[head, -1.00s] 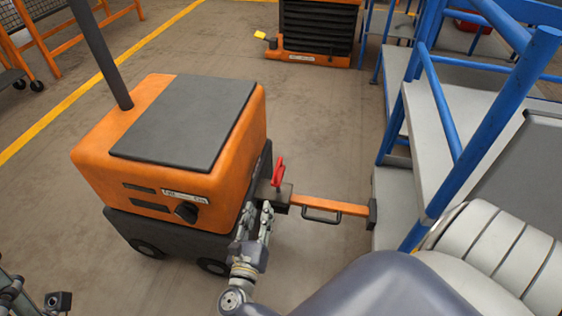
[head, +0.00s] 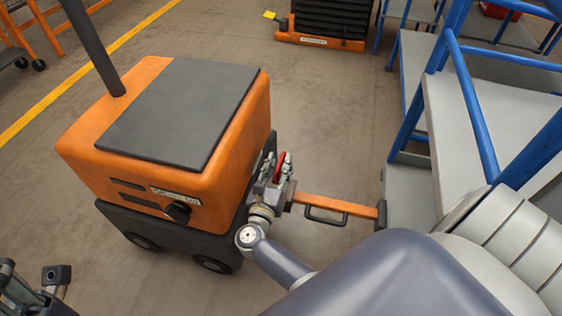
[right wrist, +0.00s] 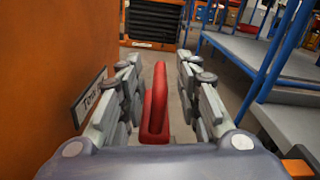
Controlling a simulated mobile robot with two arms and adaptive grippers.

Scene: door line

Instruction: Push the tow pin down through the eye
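The red tow pin (head: 281,157) stands at the orange tug's hitch, mostly hidden by my right gripper (head: 276,166) in the head view. In the right wrist view the red pin handle (right wrist: 155,105) stands upright between the two fingers, with a visible gap on each side. My right gripper is open around it. The orange tow bar (head: 345,206) runs from the hitch to the grey platform's base. The eye and the pin's lower end are hidden. My left gripper (head: 32,272) is at the lower left corner, fingers apart and empty, partly cut off.
The orange tug (head: 165,150) stands close to the left of my right gripper. A grey platform (head: 410,195) with blue rails (head: 470,105) stands to the right. An orange machine with a black stack (head: 325,22) is at the back. The floor between is clear.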

